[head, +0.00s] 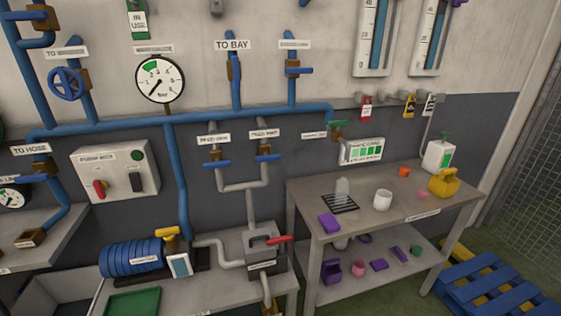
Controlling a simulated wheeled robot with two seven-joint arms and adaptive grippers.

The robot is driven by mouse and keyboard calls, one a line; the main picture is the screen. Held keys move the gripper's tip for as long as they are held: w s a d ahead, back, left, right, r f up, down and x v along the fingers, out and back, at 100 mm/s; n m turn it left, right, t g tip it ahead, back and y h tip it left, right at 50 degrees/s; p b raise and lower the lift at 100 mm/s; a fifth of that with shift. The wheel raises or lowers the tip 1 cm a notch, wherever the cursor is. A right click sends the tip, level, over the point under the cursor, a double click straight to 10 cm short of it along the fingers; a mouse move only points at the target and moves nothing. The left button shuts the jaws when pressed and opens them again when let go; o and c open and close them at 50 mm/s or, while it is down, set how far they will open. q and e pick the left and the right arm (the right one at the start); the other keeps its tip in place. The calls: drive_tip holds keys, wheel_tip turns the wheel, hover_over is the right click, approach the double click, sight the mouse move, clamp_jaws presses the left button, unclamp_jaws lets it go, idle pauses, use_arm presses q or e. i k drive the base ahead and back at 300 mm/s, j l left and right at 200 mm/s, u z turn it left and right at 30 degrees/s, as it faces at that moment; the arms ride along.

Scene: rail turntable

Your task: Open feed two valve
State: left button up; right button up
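Two small valves with blue lever handles sit side by side on grey pipes at mid-wall, each under a white label. The label over the right valve (264,134) seems to begin with "FEED", but its last word is too small to read surely. The right valve's blue handle (267,158) lies level, across its upright pipe. The left valve's blue handle (216,163) also lies level, under a similar label (213,139). The two pipes join below into one pipe (250,205). Neither of my grippers shows in the head view.
Below stands a grey box with a red lever (280,239). A bench (298,205) with a mug (383,200) and a yellow can (444,183) is at right. A blue main pipe (240,119) runs above the valves, with a gauge (160,79) at upper left.

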sight(268, 157)
drive_tip(key=i+l, duration=0.1)
drive_tip(key=l, duration=0.35)
drive_tip(key=i+l, duration=0.1)
drive_tip(key=l, duration=0.35)
drive_tip(key=i+l, duration=0.1)
drive_tip(key=l, duration=0.35)
drive_tip(key=i+l, duration=0.1)
drive_tip(key=l, duration=0.8)
drive_tip(key=i+z, duration=0.05)
